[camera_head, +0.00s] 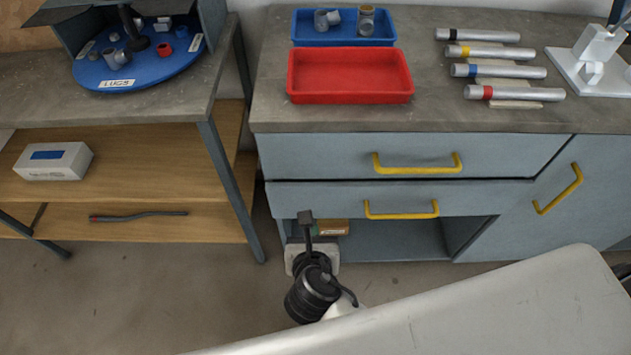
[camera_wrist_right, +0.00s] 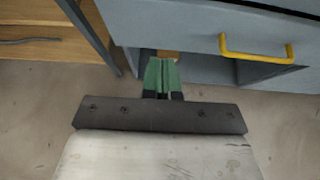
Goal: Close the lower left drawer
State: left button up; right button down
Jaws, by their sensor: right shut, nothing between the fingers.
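The lower left drawer (camera_head: 320,197) is the grey-blue front with a yellow bar handle (camera_head: 401,214), under the upper drawer (camera_head: 315,156). A thin dark gap shows along its top edge, and it appears to stand slightly out. In the right wrist view the lower drawer (camera_wrist_right: 170,32) and its handle (camera_wrist_right: 256,53) are above and right of the fingers. My right gripper (camera_head: 305,217) is shut and empty, at the drawer's lower edge, left of the handle. Its green fingers (camera_wrist_right: 162,66) show in the wrist view. I cannot tell whether they touch the drawer. My left gripper is out of view.
An open compartment (camera_head: 395,243) with a small brown box (camera_head: 333,227) lies below the drawer. A cabinet door (camera_head: 580,165) is at the right. A shelf table (camera_head: 150,165) stands left. The counter holds a red tray (camera_head: 350,88), a blue tray (camera_head: 340,41) and several tubes.

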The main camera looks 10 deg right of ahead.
jog(key=b, duration=0.2)
send_near(310, 190)
notch_tip(310, 190, down, 4)
jog(key=w, duration=0.3)
jog(key=w+d, duration=0.1)
jog(key=shift+w+r, duration=0.15)
jog(key=shift+w, duration=0.2)
jog(key=shift+w+d, duration=0.2)
jog(key=shift+w, duration=0.3)
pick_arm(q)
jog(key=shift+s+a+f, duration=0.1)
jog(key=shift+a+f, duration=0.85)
pick_arm(e)
jog(key=shift+w, duration=0.1)
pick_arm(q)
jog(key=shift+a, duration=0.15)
